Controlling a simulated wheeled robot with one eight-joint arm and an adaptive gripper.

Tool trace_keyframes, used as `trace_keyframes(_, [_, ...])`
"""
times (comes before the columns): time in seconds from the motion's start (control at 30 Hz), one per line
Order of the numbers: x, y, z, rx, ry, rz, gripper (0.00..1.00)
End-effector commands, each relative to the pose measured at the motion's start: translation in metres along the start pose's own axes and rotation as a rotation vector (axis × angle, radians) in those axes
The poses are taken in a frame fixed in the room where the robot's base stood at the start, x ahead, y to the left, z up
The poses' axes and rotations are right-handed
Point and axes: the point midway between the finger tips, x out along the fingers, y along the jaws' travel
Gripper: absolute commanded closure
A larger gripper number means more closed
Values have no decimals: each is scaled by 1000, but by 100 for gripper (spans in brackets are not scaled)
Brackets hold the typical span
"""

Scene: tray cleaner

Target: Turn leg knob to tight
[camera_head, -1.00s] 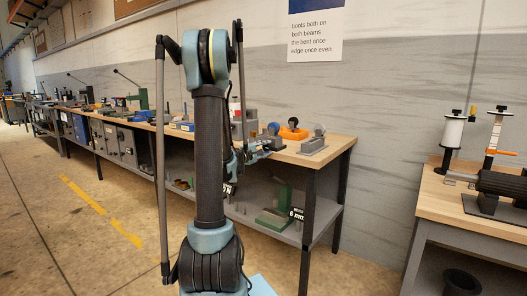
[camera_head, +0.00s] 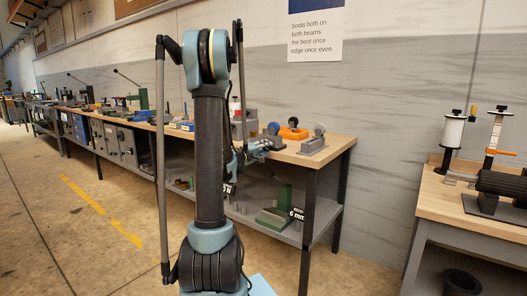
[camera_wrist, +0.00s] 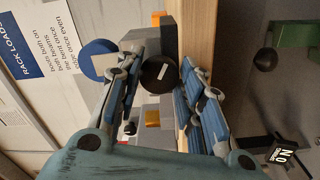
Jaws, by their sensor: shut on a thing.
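My gripper (camera_wrist: 160,69) is shut on a round black knob (camera_wrist: 158,74), with one finger on each side of it. The knob sits on a grey block (camera_wrist: 150,42) at the bench edge. I cannot read how far the knob is turned. In the head view my gripper (camera_head: 268,146) is small and partly hidden by my arm, near the front edge of the wooden bench. The black knob cannot be made out there.
A blue round knob (camera_wrist: 97,60) is close beside my left finger in the wrist view. In the head view an orange fixture (camera_head: 294,133) and a grey fixture (camera_head: 314,145) stand on the wooden bench (camera_head: 340,143). A green stand (camera_head: 278,208) is on the lower shelf.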

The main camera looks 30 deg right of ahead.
Motion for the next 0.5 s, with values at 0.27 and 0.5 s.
trace_keyframes(0.27, [-3, -2, 1, 3, 2, -4, 54])
trace_keyframes(0.5, [-2, -1, 1, 1, 1, -2, 45])
